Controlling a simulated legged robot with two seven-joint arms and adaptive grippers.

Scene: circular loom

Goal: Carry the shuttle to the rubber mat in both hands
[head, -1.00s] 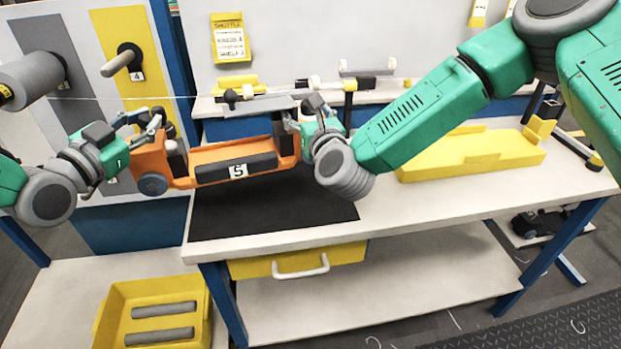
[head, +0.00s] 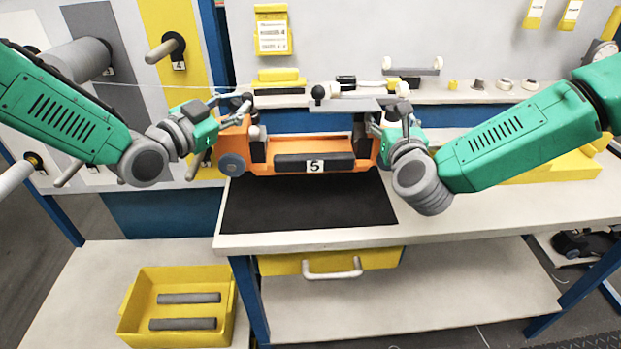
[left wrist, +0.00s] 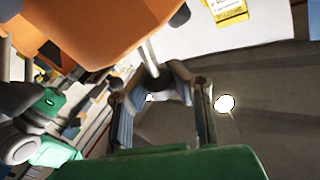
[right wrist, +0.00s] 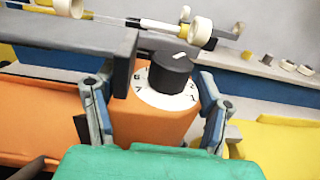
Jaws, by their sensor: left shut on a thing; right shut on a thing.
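The orange shuttle (head: 262,157), with a dark front bar and a label "5", is held between my two grippers over the back part of the black rubber mat (head: 300,212). It looks level; whether it touches the mat is hard to tell. My left gripper (head: 232,108) is shut at the shuttle's left end; in the left wrist view its fingers (left wrist: 165,85) close around a thin rod below the orange body. My right gripper (head: 392,120) is shut on the right end; in the right wrist view its fingers (right wrist: 155,115) straddle the orange block with a black dial (right wrist: 171,70).
A yellow drawer (head: 281,265) with a white handle is under the bench. A yellow bin (head: 128,310) with grey rolls stands low at the left. A yellow tray (head: 545,170) is on the bench at right. A shelf with small parts runs behind.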

